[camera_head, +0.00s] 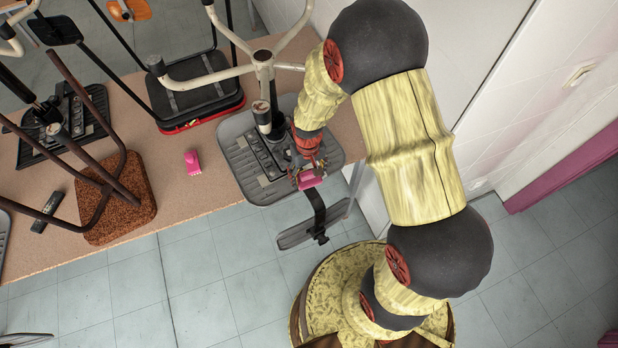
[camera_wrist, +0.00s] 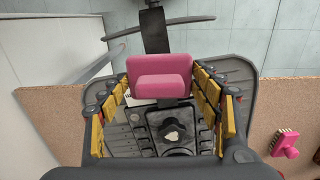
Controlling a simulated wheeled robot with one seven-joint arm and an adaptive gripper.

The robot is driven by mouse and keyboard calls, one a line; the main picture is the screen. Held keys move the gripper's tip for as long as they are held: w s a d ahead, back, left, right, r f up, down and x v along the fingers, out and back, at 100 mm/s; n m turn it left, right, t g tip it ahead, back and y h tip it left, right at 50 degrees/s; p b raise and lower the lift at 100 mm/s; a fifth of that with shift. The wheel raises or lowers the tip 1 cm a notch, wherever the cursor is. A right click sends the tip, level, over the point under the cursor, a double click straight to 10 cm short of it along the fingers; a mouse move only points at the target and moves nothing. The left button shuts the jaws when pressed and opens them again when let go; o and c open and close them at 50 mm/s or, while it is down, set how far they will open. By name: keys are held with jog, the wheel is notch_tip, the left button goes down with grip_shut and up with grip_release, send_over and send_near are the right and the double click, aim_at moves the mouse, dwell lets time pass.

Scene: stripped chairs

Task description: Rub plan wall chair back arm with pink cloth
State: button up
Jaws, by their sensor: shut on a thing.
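My gripper (camera_head: 307,168) is shut on the pink cloth (camera_wrist: 160,78), a thick folded-looking pad between its fingertips; the cloth also shows in the head view (camera_head: 310,181). The grey chair nearest the wall (camera_head: 243,172) lies upturned on the table, its seat underside facing up. Its black back arm (camera_head: 317,205) runs out past the table edge to the grey backrest (camera_head: 297,233). In the wrist view the back arm (camera_wrist: 154,30) shows beyond the cloth, which hides its inner part. The cloth is over the arm's seat end; I cannot tell whether they touch.
A pink brush (camera_head: 193,162) lies on the brown table (camera_head: 190,205), left of the grey chair. A black-and-red chair (camera_head: 195,95) and a brown chair (camera_head: 125,200) are upturned there too. The white wall (camera_head: 540,90) stands close at right.

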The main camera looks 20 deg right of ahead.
aim_at(308, 172)
jog(key=shift+r+p, duration=0.75)
jog(key=shift+r, duration=0.75)
